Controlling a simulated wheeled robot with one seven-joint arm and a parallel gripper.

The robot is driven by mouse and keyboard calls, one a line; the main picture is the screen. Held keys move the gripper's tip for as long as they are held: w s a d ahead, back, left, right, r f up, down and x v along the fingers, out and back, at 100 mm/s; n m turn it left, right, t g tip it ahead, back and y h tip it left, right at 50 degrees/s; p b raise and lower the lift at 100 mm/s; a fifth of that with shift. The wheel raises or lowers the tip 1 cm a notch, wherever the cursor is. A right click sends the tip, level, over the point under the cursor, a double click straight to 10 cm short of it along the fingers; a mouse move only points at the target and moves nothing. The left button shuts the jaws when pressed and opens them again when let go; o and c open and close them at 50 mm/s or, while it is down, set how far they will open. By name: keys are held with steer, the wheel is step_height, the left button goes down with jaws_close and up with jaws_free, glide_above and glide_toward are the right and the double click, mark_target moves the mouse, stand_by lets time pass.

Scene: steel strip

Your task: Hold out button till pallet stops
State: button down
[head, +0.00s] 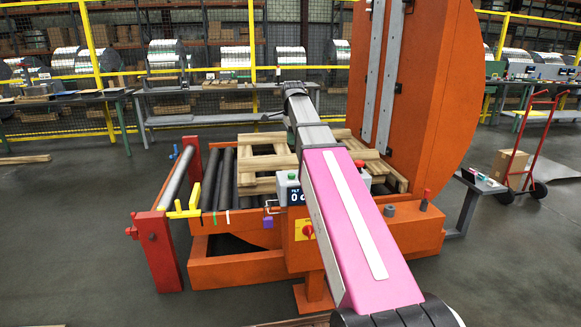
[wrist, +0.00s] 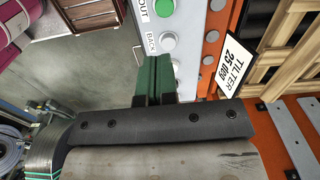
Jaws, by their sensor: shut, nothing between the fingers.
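The wooden pallet (head: 262,163) lies on the roller bed in front of the orange tilter (head: 437,90) in the head view. A grey control box (head: 288,187) with a small display stands at the front, partly behind my arm. In the wrist view its panel (wrist: 187,75) shows a green button (wrist: 165,8) beside the OUT label (wrist: 143,9), and a pale button (wrist: 168,42) beside the BACK label (wrist: 152,43). My gripper (wrist: 156,62) is shut and empty, its green fingers just below the BACK button in the picture. I cannot tell whether the fingertips touch the panel.
A red post (head: 158,250) and yellow bracket (head: 183,208) stand at the roller bed's left end. A small side table (head: 480,182) and a red hand truck (head: 530,140) stand at the right. The floor at the left is largely clear.

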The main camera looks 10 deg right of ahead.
mark_target(292, 174)
steer(key=shift+w+r, duration=0.45)
steer(key=shift+r, duration=0.2)
step_height(292, 174, down, 14)
steer(key=shift+f, duration=0.1)
stand_by(0.5)
